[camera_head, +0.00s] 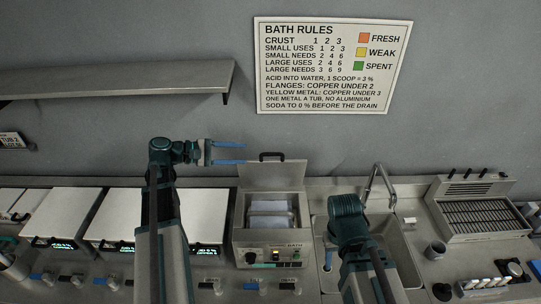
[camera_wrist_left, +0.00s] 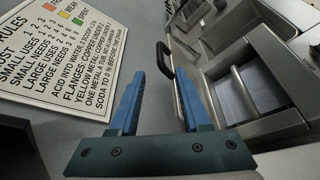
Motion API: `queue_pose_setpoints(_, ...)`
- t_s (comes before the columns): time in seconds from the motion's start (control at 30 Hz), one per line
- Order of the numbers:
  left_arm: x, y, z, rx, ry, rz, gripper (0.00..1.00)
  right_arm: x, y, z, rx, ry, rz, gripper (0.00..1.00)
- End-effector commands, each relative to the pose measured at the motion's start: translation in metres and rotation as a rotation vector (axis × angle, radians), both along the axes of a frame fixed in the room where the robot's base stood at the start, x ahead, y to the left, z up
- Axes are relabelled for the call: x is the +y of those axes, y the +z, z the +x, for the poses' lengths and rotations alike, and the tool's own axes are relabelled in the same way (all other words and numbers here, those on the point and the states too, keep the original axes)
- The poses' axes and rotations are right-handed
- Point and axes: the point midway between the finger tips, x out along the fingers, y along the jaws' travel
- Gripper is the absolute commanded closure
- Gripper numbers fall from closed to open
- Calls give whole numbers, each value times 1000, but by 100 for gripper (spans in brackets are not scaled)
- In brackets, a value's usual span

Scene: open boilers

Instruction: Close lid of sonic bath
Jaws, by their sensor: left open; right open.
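The sonic bath (camera_head: 272,238) is a grey metal box with a front control panel. Its lid (camera_head: 273,177) stands up open at the back, with a black handle (camera_head: 271,156) on its top edge. Pale baskets or panels sit inside. My left gripper (camera_head: 243,154) is open and empty, its blue fingers pointing right at the left side of the handle.
A sink (camera_head: 404,262) with a tap (camera_head: 381,180) is right of the bath. Lidded white tubs (camera_head: 128,215) stand to the left. A shelf (camera_head: 120,78) and a rules sign (camera_head: 335,65) are on the wall. Small items line the front counter.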

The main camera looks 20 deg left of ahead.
Motion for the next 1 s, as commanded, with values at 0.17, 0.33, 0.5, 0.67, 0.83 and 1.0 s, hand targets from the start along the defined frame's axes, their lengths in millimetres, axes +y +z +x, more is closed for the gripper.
queue_pose_setpoints(0.17,-33,-13,20,-1,-5,1,53,0,-13,0,-1,6,0,53)
queue_pose_setpoints(0.33,-59,-21,37,0,-4,1,53,0,-21,0,0,10,0,53)
queue_pose_setpoints(0.5,-78,-26,49,-1,-3,1,53,0,-26,0,0,11,0,53)
queue_pose_setpoints(0.67,-88,-29,55,0,-1,1,53,0,-29,0,0,11,0,53)
queue_pose_setpoints(0.83,-90,-29,56,0,0,2,53,0,-29,0,0,11,0,53)
queue_pose_setpoints(1.0,-90,-29,56,-1,0,1,53,0,-29,0,0,11,0,53)
